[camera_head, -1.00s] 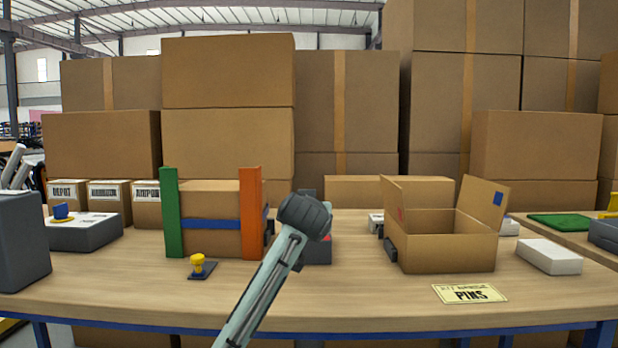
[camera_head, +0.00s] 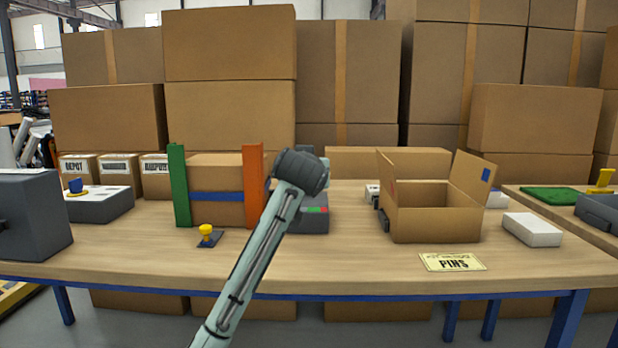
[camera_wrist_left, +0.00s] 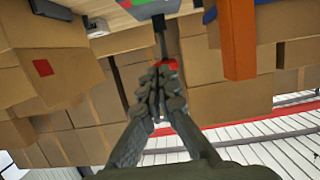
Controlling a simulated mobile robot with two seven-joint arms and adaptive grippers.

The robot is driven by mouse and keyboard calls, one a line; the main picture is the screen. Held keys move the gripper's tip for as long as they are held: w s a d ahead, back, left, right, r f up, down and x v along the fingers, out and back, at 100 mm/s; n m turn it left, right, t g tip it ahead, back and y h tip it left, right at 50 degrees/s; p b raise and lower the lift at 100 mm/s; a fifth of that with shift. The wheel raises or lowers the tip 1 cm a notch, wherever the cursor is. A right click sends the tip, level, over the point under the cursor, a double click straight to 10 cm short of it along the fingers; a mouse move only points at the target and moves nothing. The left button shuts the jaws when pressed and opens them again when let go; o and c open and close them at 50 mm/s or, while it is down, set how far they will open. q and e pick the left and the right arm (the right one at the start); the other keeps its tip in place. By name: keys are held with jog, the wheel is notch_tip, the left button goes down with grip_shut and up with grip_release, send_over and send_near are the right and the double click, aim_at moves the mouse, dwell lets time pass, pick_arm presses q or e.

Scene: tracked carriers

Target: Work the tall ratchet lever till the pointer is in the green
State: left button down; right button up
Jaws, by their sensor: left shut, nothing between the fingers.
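A grey device (camera_head: 311,218) with a red and green strip on its front stands on the table, partly behind my left arm. It also shows at the top of the left wrist view (camera_wrist_left: 148,9). There a thin dark lever (camera_wrist_left: 160,38) runs from it to a red end beside my fingertips. My left gripper (camera_wrist_left: 161,70) is shut and empty, with its tips at or very close to that red end; I cannot tell whether they touch. In the head view my wrist hides the fingers and most of the lever. I cannot make out the pointer. My right gripper is not in view.
Left of the device, a carton stands between a green post (camera_head: 180,186) and an orange post (camera_head: 252,185). A yellow-knobbed piece (camera_head: 208,236) lies in front. An open carton (camera_head: 435,225) and a PINS card (camera_head: 452,262) are to the right. The front table strip is mostly clear.

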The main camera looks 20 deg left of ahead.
pick_arm(q)
jog(key=v, duration=0.6)
jog(key=shift+s, duration=0.4)
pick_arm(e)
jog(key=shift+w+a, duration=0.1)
pick_arm(q)
jog(key=shift+a+r, duration=0.1)
